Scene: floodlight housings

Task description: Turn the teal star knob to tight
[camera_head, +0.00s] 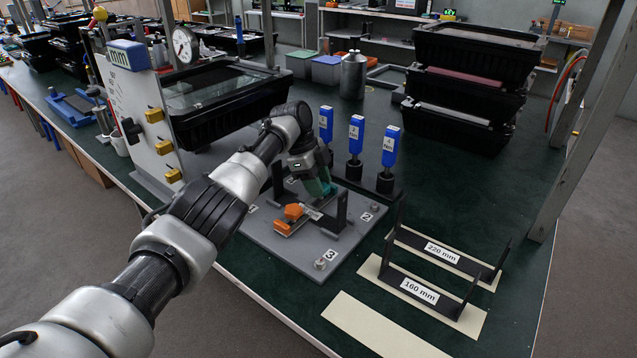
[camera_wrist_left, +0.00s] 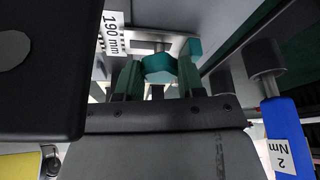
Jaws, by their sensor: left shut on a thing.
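The teal star knob (camera_wrist_left: 160,66) shows in the left wrist view, on a grey metal strip marked 190 mm. My left gripper (camera_wrist_left: 160,82) has its two dark green fingers on either side of the knob and is shut on it. In the head view my left gripper (camera_head: 319,186) is above the grey fixture plate (camera_head: 285,245), beside a dark upright bracket. The knob is mostly hidden there by the gripper. My right gripper is not in view.
An orange knob (camera_head: 294,211) sits low on the fixture. Several blue-handled torque drivers (camera_head: 356,133) stand just behind. Dark brackets marked 160 mm (camera_head: 419,291) and 220 mm (camera_head: 442,253) stand to the right. Black housings (camera_head: 458,125) are stacked at the back right.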

